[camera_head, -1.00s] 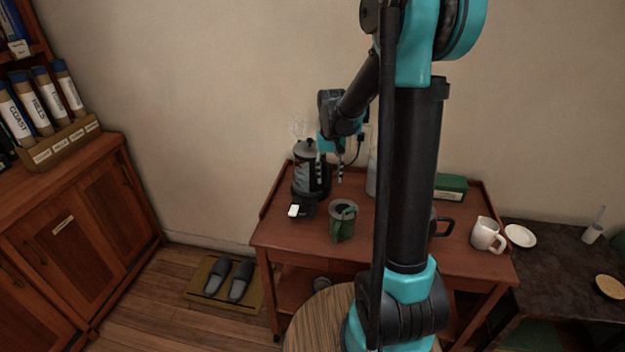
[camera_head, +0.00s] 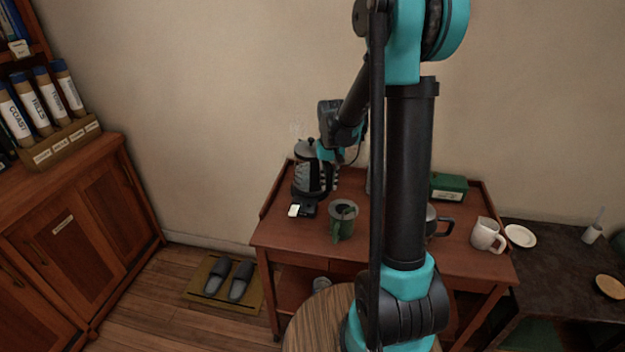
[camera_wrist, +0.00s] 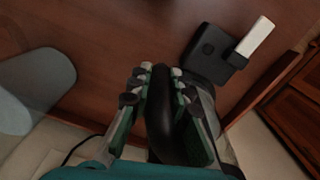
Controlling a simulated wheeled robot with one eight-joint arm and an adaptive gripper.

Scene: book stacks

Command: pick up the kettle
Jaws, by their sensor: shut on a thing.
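The kettle (camera_head: 303,184), dark with a grey band and a black lid, stands upright at the back left of the wooden table. My gripper (camera_head: 326,178) is at its right side, with the fingers low beside the body. In the wrist view, both fingers of my gripper (camera_wrist: 160,98) press against the kettle's thick black handle (camera_wrist: 161,115) from either side. My gripper is shut on this handle. Most of the kettle's body is hidden by the gripper in the wrist view.
A black device with a white card (camera_head: 295,210) lies just in front of the kettle. A green box (camera_head: 449,186) and a white mug (camera_head: 486,235) are at the right. The wall is close behind.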

